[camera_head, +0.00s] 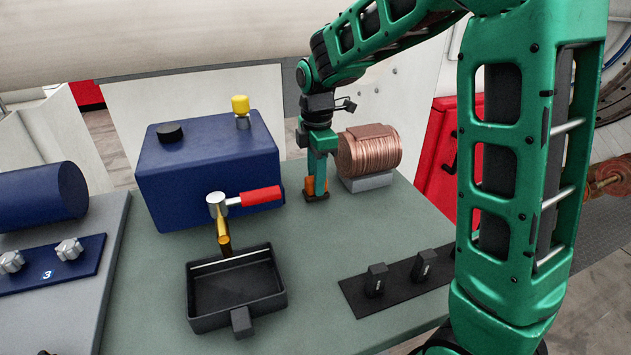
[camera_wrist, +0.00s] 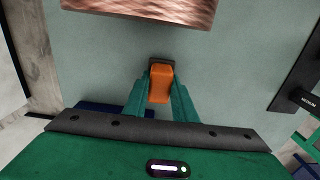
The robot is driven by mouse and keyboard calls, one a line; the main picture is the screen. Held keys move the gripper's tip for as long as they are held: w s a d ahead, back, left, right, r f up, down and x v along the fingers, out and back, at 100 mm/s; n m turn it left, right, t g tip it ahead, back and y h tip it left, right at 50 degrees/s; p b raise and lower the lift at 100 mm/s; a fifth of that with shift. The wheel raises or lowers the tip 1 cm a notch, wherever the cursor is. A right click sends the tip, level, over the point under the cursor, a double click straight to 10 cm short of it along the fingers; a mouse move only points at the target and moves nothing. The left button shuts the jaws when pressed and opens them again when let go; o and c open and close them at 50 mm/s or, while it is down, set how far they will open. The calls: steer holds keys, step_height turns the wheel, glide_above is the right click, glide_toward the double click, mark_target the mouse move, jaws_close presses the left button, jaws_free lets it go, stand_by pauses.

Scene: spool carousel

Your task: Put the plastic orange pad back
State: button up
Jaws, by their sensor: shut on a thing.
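The orange pad (camera_wrist: 160,85) is between the two green fingers of my gripper (camera_wrist: 160,98) in the wrist view. My gripper (camera_head: 317,185) points down at the table in the head view, shut on the pad (camera_head: 309,187), which is partly hidden by a finger. A small dark piece (camera_head: 317,198) shows right under the pad, and at its far end in the wrist view (camera_wrist: 160,62). I cannot tell whether this piece is a holder on the table or part of the pad.
A copper wire spool (camera_head: 368,155) on a grey block stands just right of my gripper. A blue tank (camera_head: 205,170) with a red-handled tap is to the left, above a black tray (camera_head: 236,290). A black strip with knobs (camera_head: 395,284) lies front right. The green tabletop (camera_head: 320,240) between is clear.

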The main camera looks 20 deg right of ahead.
steer(key=shift+f, duration=0.25)
steer(key=o, duration=1)
steer(key=shift+f, duration=0.1)
step_height(320, 180, up, 12)
steer(key=shift+r, duration=0.15)
